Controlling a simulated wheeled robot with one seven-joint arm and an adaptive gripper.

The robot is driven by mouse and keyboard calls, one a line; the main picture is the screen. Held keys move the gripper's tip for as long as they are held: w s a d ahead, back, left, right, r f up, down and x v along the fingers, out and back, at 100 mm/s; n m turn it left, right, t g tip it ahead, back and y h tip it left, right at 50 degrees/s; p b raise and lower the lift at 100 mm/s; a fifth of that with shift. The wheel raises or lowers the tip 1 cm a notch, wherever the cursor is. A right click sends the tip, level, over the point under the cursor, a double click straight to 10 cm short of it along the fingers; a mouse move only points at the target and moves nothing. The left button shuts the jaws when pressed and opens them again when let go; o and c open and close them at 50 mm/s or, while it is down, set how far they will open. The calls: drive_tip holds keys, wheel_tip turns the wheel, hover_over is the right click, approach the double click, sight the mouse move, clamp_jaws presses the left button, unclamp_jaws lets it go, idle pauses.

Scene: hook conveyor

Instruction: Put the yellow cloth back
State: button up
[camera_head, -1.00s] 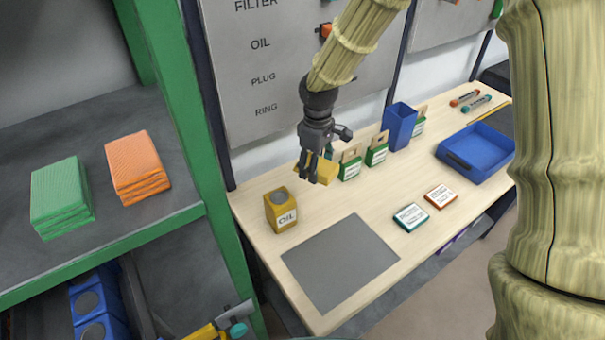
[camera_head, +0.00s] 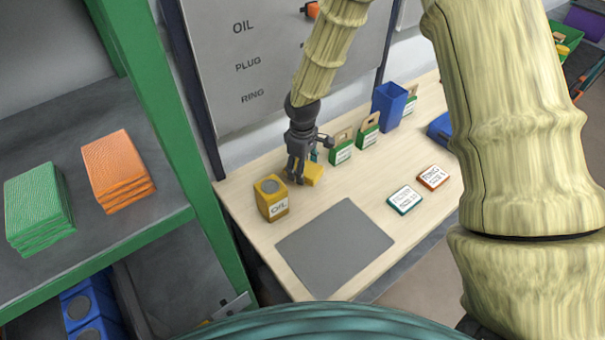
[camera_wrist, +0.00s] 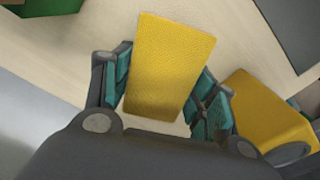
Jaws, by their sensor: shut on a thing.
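The yellow cloth (camera_wrist: 168,62) is a folded block between the teal-padded fingers of my gripper (camera_wrist: 163,100) in the wrist view. In the head view my gripper (camera_head: 302,172) points down over the wooden table behind the oil can, and the yellow cloth (camera_head: 314,173) shows at its fingertips, partly hidden by them. I cannot tell whether the cloth touches the table. An orange cloth stack (camera_head: 118,170) and a green cloth stack (camera_head: 38,208) lie on the grey shelf (camera_head: 95,240) at left.
The yellow oil can (camera_head: 271,198) stands close to my gripper's left. A grey mat (camera_head: 335,247) lies in front. Green-and-tan boxes (camera_head: 341,147) and a blue bin (camera_head: 389,105) stand behind right. A green post (camera_head: 165,120) edges the shelf. Two small boxes (camera_head: 404,199) (camera_head: 433,177) lie at right.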

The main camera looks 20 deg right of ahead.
drive_tip(key=shift+s+f, duration=0.15)
drive_tip(key=shift+f, duration=0.2)
drive_tip(key=shift+w+f+p, duration=0.15)
drive_tip(key=shift+f+p, duration=0.1)
drive_tip(key=shift+f, duration=0.5)
drive_tip(key=shift+w+f+p, duration=0.1)
drive_tip(key=shift+f+p, duration=0.15)
drive_tip(key=shift+f, duration=0.5)
drive_tip(key=shift+s, duration=0.1)
drive_tip(key=shift+r, duration=0.1)
drive_tip(key=o, duration=1.2)
drive_tip(key=shift+c, duration=0.2)
drive_tip(key=shift+r+b, duration=1.5)
drive_tip(key=shift+r, duration=4.45)
